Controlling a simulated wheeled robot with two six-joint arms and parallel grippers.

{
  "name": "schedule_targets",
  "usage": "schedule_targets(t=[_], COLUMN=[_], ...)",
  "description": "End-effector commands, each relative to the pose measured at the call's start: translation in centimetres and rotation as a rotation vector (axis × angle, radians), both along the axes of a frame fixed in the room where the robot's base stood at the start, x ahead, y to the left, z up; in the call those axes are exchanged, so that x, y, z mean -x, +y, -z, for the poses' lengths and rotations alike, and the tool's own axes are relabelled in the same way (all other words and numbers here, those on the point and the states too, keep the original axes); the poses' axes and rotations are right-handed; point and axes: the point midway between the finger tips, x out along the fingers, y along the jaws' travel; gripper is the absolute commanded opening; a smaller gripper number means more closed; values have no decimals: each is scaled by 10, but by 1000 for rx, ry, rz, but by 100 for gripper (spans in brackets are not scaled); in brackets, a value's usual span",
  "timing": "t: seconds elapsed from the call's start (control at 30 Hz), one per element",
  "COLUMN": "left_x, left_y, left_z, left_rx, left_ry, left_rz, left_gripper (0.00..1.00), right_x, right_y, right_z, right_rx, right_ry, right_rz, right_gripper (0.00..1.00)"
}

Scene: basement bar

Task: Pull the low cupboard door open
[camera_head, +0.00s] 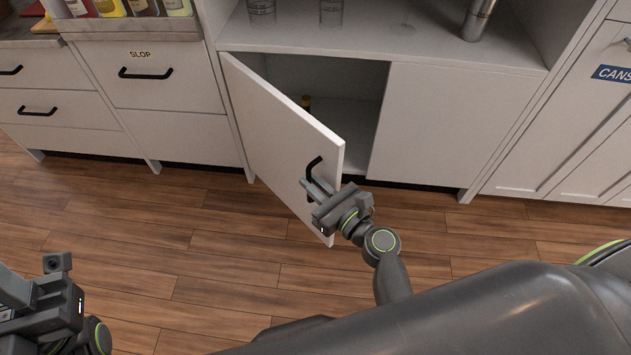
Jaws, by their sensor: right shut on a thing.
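The low cupboard door (268,137) is white and hinged on its left side. It stands partly open, swung out toward me. Its black handle (314,166) is near the free right edge. My right gripper (312,190) is shut on the handle, and its jaws hide the handle's lower part.
A closed white door panel (450,125) is right of the opening. Glasses (262,10) and a metal cylinder (478,18) stand on the shelf above. Drawers with black handles (145,73) are on the left. The wooden floor (190,265) before the cupboard is clear.

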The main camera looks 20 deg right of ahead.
Motion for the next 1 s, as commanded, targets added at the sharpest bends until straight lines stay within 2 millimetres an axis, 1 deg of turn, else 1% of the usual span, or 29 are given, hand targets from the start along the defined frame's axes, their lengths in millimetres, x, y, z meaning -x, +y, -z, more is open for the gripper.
schedule_targets(t=[0.2, 0.23, 0.37, 0.8, 0.9, 1.0], left_x=[0, 0, 0, 1, 1, 0], left_y=[0, 0, 0, 0, 0, 0], left_z=[1, 1, 1, 0, 0, -2], left_rx=[-1, -1, -1, -1, -2, -4], left_ry=[1, 1, 1, 1, 1, 2], left_rz=[0, 0, 0, 1, 0, -2], left_gripper=[36, 36, 36, 36, 36, 36], right_x=[-2, -2, -1, 0, 6, 19], right_y=[1, 1, 1, 0, -4, -10], right_z=[-2, -2, -1, -1, 0, 0], right_rx=[-3, -3, -3, -1, 0, 0], right_ry=[-4, -4, -3, 0, 0, 1], right_rz=[1, 1, 1, 1, 2, 3], right_gripper=[0, 14, 32, 32, 32, 32])
